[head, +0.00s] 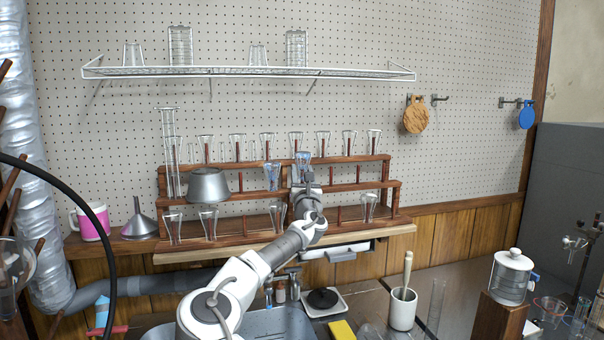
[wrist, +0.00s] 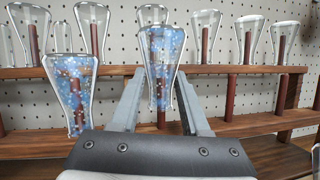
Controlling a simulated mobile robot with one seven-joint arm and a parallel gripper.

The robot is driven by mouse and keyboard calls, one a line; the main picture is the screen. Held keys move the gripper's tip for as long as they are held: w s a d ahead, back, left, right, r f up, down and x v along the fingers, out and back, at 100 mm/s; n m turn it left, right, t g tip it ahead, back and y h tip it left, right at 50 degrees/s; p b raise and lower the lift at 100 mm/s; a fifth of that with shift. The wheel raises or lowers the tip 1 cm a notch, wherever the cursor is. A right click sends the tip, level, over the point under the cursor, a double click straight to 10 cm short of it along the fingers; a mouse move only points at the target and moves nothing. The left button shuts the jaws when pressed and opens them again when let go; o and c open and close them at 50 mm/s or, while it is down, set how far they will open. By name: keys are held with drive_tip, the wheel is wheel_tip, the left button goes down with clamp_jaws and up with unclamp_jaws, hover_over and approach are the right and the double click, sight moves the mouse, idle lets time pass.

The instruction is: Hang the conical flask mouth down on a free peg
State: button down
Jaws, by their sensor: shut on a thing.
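My gripper (wrist: 158,75) is shut on a conical flask (wrist: 162,55) with blue speckles, which also shows in the head view (head: 304,158). The flask is upright in line with the rack, wide base up and mouth down. A brown peg (wrist: 161,118) shows just below its mouth; I cannot tell whether the flask is around it. A similar blue-speckled flask (wrist: 72,92) hangs mouth down just left, also in the head view (head: 272,177). The wooden peg rack (head: 225,228) has bare pegs, one on the middle tier (head: 331,176) and one lower (head: 339,214).
Several clear flasks hang along the top tier (head: 323,142), close behind the held flask. A grey pot (head: 208,185) and a tall glass cylinder (head: 169,150) stand at the rack's left. A wire shelf (head: 245,73) with glassware is above. A mug (head: 403,308) stands on the bench below.

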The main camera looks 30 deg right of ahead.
drive_tip(key=shift+f+b, duration=0.7)
drive_tip(key=shift+b, duration=0.2)
drive_tip(key=shift+c, duration=1.5)
unclamp_jaws()
drive_tip(key=v, duration=1.7)
drive_tip(key=shift+s+b, duration=0.15)
drive_tip(key=shift+b, duration=0.15)
